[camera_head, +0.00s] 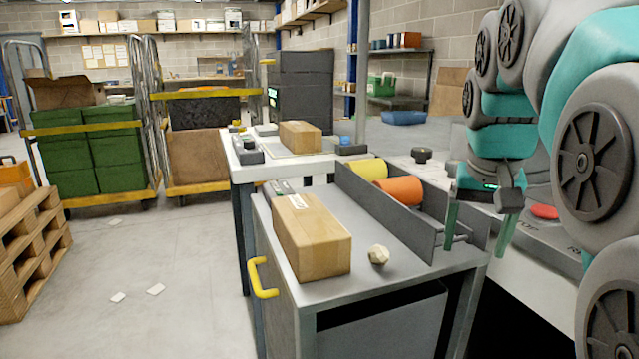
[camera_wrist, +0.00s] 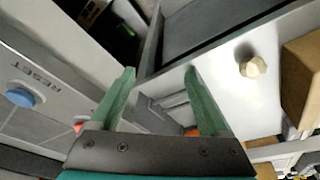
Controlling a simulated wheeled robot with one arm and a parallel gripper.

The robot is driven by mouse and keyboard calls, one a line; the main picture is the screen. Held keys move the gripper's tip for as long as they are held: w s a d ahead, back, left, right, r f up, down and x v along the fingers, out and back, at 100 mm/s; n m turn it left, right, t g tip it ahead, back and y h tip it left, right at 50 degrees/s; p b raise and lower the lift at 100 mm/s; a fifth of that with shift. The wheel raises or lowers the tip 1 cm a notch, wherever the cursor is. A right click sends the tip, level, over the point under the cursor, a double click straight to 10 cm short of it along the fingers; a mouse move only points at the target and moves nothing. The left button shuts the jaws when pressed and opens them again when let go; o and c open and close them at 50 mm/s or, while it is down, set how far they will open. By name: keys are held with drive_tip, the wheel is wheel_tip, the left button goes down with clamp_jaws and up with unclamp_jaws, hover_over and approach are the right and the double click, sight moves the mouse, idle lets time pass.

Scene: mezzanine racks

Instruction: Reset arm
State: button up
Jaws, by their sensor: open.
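My gripper (camera_head: 478,228) is open, with its two green fingers apart and pointing down. In the head view it hangs at the right end of the grey cart, over the end of the trough that holds the rolls. In the wrist view the gripper (camera_wrist: 160,90) shows nothing held between its fingers. My teal and grey arm is folded along the right side of the head view. A small pale faceted block (camera_head: 378,254) lies on the cart top, apart from the gripper; it also shows in the wrist view (camera_wrist: 252,67).
A cardboard box (camera_head: 312,240) sits on the cart (camera_head: 400,275). An orange roll (camera_head: 400,190) and a yellow roll (camera_head: 368,168) lie in the trough. A second box (camera_head: 300,136) is on the white table behind. Open floor (camera_head: 170,270) lies left, beside a pallet (camera_head: 30,245).

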drive_tip(key=s+a+f+n+g, duration=0.2)
drive_tip(key=s+a+f, duration=0.2)
drive_tip(key=s+f, duration=0.8)
drive_tip(key=s+a+f+n+g+y, duration=0.1)
drive_tip(key=s+a+f, duration=0.3)
drive_tip(key=s+f, duration=0.8)
wheel_tip(320, 180, down, 2)
drive_tip(key=shift+s+n+g, duration=0.15)
drive_tip(key=shift+n+g, duration=0.35)
drive_tip(key=shift+g, duration=0.3)
drive_tip(key=shift+c, duration=0.3)
